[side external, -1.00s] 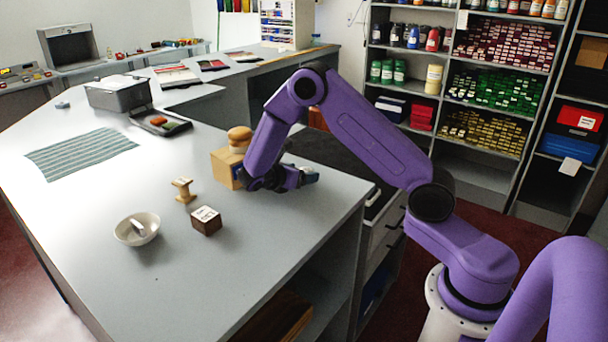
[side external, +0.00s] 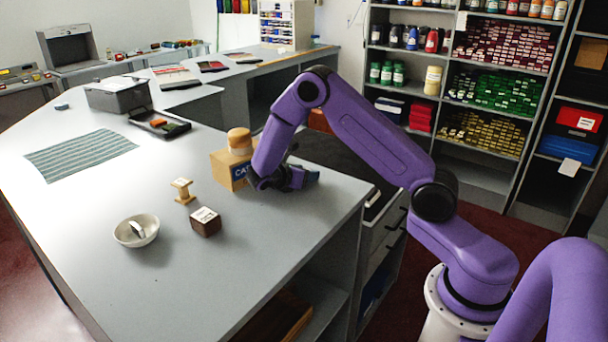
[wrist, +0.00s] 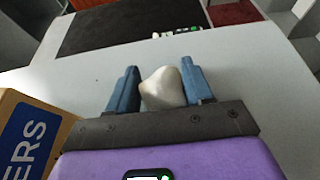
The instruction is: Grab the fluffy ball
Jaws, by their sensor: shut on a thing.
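In the wrist view, a pale off-white, rounded lump (wrist: 163,90) sits between the two blue fingers of my gripper (wrist: 164,86). Both fingers touch its sides, so my gripper is shut on it. It is the only ball-like thing between the fingers, but its surface looks smooth and I cannot make out any fluff. In the side external view my gripper (side external: 298,178) is low over the counter's right part, to the right of a cardboard box (side external: 232,172). The lump is hidden there. I cannot tell whether it touches the counter.
The box also shows in the wrist view (wrist: 32,135), close on the left. A wooden spool (side external: 182,190), a dark wooden block (side external: 205,222) and a white bowl (side external: 137,230) stand left of my gripper. The grey counter (side external: 200,280) is clear in front.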

